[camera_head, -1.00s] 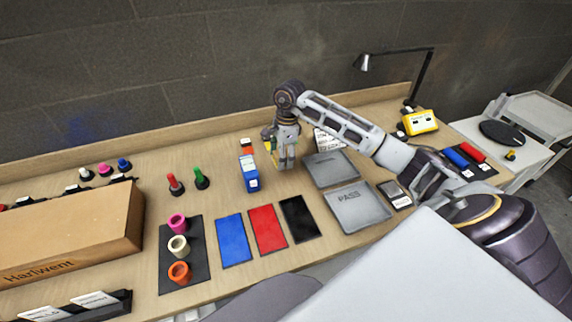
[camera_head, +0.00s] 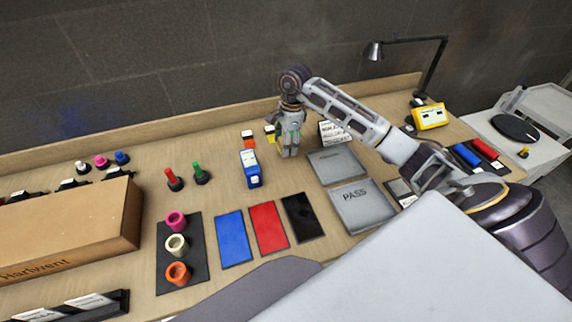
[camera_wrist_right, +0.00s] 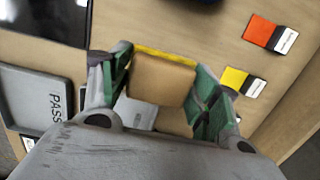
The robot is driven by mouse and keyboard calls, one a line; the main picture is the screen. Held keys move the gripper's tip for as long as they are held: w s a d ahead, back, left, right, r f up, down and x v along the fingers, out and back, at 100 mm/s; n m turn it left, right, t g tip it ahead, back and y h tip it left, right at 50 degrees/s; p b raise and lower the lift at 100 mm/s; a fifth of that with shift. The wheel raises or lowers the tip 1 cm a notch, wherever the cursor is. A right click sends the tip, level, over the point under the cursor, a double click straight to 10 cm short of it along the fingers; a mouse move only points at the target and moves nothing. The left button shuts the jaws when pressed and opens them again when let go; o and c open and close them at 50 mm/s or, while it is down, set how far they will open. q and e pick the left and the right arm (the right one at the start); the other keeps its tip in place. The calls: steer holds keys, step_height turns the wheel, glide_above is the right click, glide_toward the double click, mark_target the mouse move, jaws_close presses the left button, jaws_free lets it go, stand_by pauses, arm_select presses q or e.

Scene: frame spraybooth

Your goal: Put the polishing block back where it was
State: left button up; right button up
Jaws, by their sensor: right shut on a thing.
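The polishing block (camera_wrist_right: 160,80) appears in the right wrist view as a tan block with a yellow edge. It sits between the green-padded fingers of my right gripper (camera_wrist_right: 160,92), which is shut on it. In the head view my right gripper (camera_head: 289,152) points down over the back of the bench, right of a blue box (camera_head: 251,170); the block is not clear there. An orange label card (camera_wrist_right: 270,35) and a yellow label card (camera_wrist_right: 243,82) lie on the bench, right of the block in the wrist view. My left gripper is not in view.
A PASS tray (camera_head: 362,207) and a second grey tray (camera_head: 336,166) lie right of the blue box. Blue, red and black mats (camera_head: 302,218) lie in front. Red and green upright pieces (camera_head: 200,174) stand to the left. A desk lamp (camera_head: 374,50) stands at the back right.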

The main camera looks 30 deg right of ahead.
glide_above(285, 167)
steer(key=shift+d+f+p, duration=0.15)
steer(key=shift+f+p, duration=0.2)
steer(key=shift+f, duration=2.5)
steer(key=shift+s+f, duration=0.1)
steer(key=shift+f+p, duration=0.3)
steer(key=shift+f, duration=1.5)
steer(key=shift+f, duration=0.1)
steer(key=o, duration=1)
